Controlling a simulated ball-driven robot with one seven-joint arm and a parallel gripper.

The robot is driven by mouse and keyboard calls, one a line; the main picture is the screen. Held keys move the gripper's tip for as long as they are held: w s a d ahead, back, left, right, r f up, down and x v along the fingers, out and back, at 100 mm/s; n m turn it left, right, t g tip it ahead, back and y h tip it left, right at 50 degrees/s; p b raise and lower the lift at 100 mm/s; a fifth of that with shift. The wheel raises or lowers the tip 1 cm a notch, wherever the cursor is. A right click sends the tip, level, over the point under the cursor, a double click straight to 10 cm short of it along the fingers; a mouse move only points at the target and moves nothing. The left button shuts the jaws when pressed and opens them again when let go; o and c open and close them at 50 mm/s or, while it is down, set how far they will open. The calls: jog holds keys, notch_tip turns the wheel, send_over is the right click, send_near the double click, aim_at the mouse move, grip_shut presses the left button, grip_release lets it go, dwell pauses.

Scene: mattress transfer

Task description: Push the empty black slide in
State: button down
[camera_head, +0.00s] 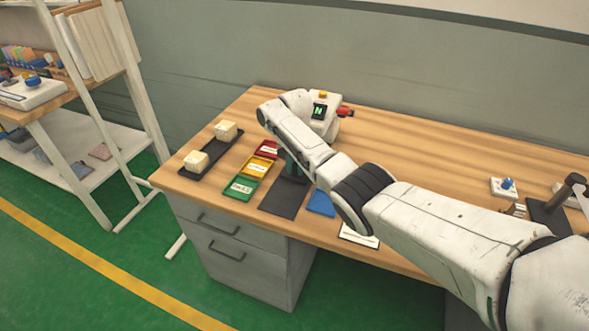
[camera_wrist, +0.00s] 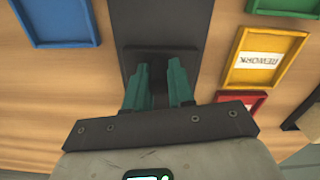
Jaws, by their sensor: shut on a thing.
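The black slide (camera_head: 284,199) is a dark flat strip on the wooden table, running toward the front edge. It holds no item that I can see. In the wrist view the slide (camera_wrist: 160,18) runs up from a darker raised plate with a small dark knob. My gripper (camera_wrist: 159,82) has green fingers, one on each side of that knob, and is shut on it. In the head view the gripper (camera_head: 291,166) points down over the slide's far end, partly hidden by my arm.
Left of the slide stand red (camera_head: 266,149), yellow (camera_head: 257,167) and green (camera_head: 240,188) trays. A black tray (camera_head: 208,153) with two cream blocks lies farther left. A blue tray (camera_head: 321,203) is close on the right. Drawers (camera_head: 232,245) are under the table.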

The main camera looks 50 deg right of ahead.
jog(key=c, duration=1)
grip_release()
jog(key=shift+o, duration=0.2)
jog(key=shift+r, duration=0.1)
notch_tip(320, 180, up, 11)
jog(key=shift+f, duration=0.2)
